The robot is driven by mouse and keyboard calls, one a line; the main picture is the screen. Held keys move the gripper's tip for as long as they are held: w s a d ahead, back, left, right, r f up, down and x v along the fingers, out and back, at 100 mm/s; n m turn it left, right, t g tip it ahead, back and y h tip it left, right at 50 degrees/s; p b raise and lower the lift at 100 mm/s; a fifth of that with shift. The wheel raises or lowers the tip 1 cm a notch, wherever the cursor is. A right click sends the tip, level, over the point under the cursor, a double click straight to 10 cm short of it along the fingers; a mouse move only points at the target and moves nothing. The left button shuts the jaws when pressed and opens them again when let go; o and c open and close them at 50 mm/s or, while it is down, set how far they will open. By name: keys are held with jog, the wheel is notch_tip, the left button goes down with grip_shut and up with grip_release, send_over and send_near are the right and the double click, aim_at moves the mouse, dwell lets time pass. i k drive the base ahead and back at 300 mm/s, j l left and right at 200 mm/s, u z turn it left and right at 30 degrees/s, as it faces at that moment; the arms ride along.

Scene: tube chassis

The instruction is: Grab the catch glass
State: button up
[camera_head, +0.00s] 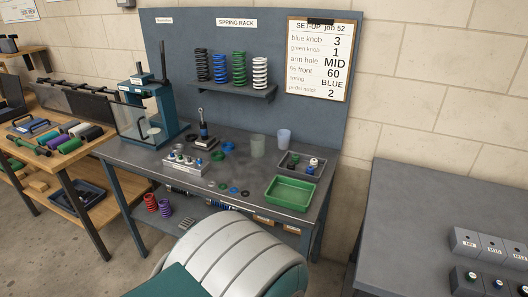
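Two cup-like vessels stand upright on the grey workbench (150,161), towards its back right. One is a clear, greenish-grey glass (257,147). The other is a pale bluish, frosted cup (284,139) just to its right and slightly farther back. Neither carries a readable label, so I cannot tell which is the catch glass. They stand apart from each other, and both look empty from here. My gripper is not in view.
A dark divided tray (284,167) with knobs and a green tray (273,194) lie in front of the vessels. Left are a damper-like part (204,132), a knob block (186,164) and a blue press (165,110). A spring shelf (230,94) hangs behind, above.

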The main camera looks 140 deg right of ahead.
aim_at(258, 146)
jog(key=z, duration=4.65)
jog(key=i+j+z, duration=0.2)
jog(key=i+j, duration=0.2)
jog(key=i, duration=0.3)
jog(key=i+j, duration=0.25)
jog(key=i, duration=0.3)
jog(key=i+j, duration=0.2)
jog(key=i, duration=0.3)
